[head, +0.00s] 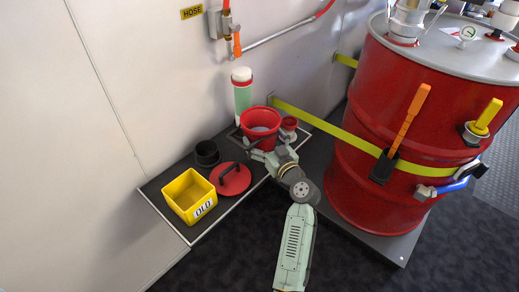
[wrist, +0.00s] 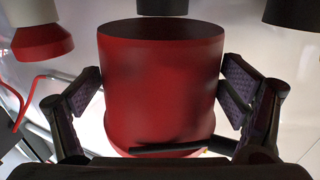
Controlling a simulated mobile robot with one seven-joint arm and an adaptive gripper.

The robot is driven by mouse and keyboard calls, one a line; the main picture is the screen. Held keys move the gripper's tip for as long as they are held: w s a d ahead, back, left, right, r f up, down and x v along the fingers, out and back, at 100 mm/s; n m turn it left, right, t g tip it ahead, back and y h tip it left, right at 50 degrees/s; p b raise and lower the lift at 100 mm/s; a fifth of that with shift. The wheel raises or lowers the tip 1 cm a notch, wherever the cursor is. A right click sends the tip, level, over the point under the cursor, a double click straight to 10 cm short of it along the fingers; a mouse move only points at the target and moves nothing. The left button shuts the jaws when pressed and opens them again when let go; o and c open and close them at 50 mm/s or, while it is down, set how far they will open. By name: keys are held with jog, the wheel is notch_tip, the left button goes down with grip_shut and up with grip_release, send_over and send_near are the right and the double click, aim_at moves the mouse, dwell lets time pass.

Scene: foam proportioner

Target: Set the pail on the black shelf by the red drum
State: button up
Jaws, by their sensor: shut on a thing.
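The red pail (head: 261,122) is upright, open at the top, at the far right end of the black shelf (head: 225,203) by the wall. It fills the middle of the wrist view (wrist: 162,85). My gripper (head: 264,148) is shut on the pail, with one finger on each side in the wrist view. A dark bar, perhaps its handle, crosses low in front of the pail in the wrist view. I cannot tell whether the pail's bottom touches the shelf. The red drum (head: 345,180) stands to the right, apart from the pail.
On the shelf are a yellow OLD box (head: 188,196), a red lid with black handle (head: 231,179), a black cup (head: 207,153) and a small red-and-white item (head: 289,124) right beside the pail. A green-and-white cylinder (head: 242,92) stands behind it. A yellow strap (head: 320,122) runs to the drum.

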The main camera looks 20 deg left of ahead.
jog(key=shift+d+f, duration=0.15)
jog(key=shift+f, duration=2.05)
jog(key=shift+f, duration=0.15)
jog(key=o, duration=1.3)
jog(key=shift+r+p, duration=0.3)
jog(key=shift+p, duration=0.05)
jog(key=shift+f+b+v, duration=0.2)
jog(key=shift+b+v, duration=1.7)
jog(key=shift+v, duration=4.1)
